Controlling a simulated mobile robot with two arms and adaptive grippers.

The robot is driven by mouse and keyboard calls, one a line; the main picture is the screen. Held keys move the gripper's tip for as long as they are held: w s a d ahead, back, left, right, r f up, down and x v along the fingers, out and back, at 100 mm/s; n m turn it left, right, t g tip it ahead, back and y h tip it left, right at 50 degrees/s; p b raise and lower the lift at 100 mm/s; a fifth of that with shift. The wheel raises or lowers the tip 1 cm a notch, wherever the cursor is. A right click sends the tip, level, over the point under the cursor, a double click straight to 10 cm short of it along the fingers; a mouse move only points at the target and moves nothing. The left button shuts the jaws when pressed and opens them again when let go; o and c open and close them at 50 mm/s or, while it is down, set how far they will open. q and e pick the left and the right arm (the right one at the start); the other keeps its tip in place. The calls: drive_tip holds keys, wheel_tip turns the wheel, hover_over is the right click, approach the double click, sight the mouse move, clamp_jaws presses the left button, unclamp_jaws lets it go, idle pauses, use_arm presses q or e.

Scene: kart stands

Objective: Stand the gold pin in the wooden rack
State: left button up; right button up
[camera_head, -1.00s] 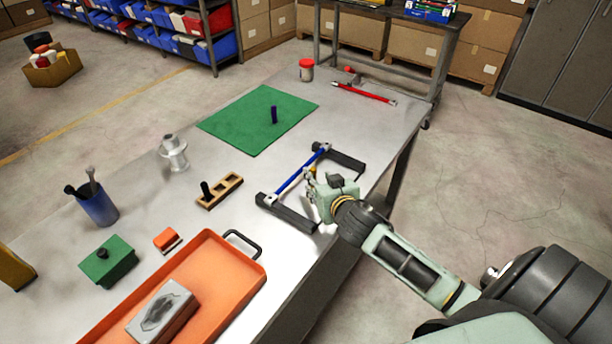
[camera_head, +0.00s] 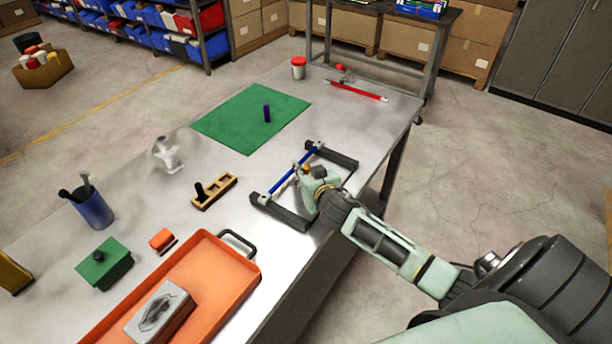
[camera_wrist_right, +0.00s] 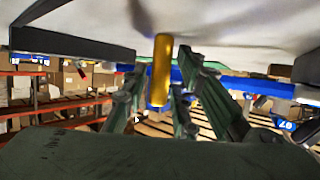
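The gold pin (camera_wrist_right: 161,70) is upright in front of a blue bar in the right wrist view, which looks upside down. In the head view the pin (camera_head: 306,168) is a small gold spot at the blue bar, partly hidden by my right gripper (camera_head: 311,178). In the wrist view my right gripper (camera_wrist_right: 158,88) has its fingers on either side of the pin, seemingly with small gaps. The wooden rack (camera_head: 226,185) lies on the table left of the blue-bar stand. A dark peg (camera_head: 199,190) stands at its near end; other openings look empty. My left gripper is not in view.
The blue-bar stand (camera_head: 292,217) has dark feet near the table's right edge. An orange tray (camera_head: 226,286), green box (camera_head: 104,264) and blue cup (camera_head: 95,208) stand nearer. A green mat (camera_head: 235,125) with a dark blue peg (camera_head: 267,113) lies farther back.

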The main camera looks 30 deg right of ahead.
clamp_jaws()
drive_tip(key=shift+r, duration=0.1)
